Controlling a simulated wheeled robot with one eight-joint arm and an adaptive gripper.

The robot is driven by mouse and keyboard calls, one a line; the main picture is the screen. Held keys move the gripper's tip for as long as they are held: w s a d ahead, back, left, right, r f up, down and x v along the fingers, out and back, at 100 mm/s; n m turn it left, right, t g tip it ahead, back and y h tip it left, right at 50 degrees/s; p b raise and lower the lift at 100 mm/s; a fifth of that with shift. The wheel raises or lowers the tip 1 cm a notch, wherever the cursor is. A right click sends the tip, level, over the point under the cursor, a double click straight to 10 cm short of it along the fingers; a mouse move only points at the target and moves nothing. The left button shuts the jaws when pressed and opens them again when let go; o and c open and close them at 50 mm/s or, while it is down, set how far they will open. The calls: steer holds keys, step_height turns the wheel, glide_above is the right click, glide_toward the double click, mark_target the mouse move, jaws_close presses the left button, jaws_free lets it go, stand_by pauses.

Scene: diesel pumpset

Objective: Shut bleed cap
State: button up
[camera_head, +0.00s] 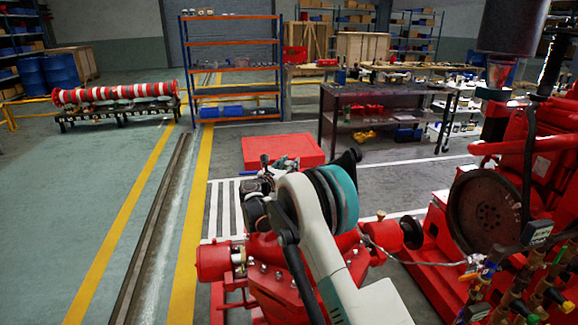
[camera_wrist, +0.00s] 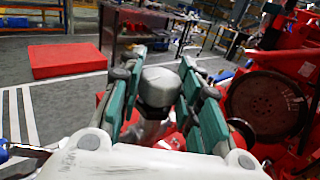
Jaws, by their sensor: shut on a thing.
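The bleed cap (camera_wrist: 160,87) shows in the wrist view as a worn grey, round-topped piece on a pale metal stem. My gripper (camera_wrist: 158,72) has its two teal-and-grey fingers on either side of it and is shut on it. The exact contact faces are hard to see. Behind and below the cap are red parts of the pumpset. In the head view my white arm with its teal joint reaches over the red pump body (camera_head: 265,262) and hides the cap.
The red engine with its dark round flywheel (camera_head: 485,207) stands at the right, with valves and gauges in front. A flat red box (camera_head: 283,150) lies on the floor beyond the pump. A dark workbench (camera_head: 385,97) stands farther back. Open floor lies to the left.

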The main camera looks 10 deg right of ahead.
steer(key=shift+m+g+h, duration=0.5)
steer(key=shift+h, duration=0.1)
steer(key=o, duration=1.1)
steer(key=v, duration=1.2)
steer(key=shift+r, duration=0.15)
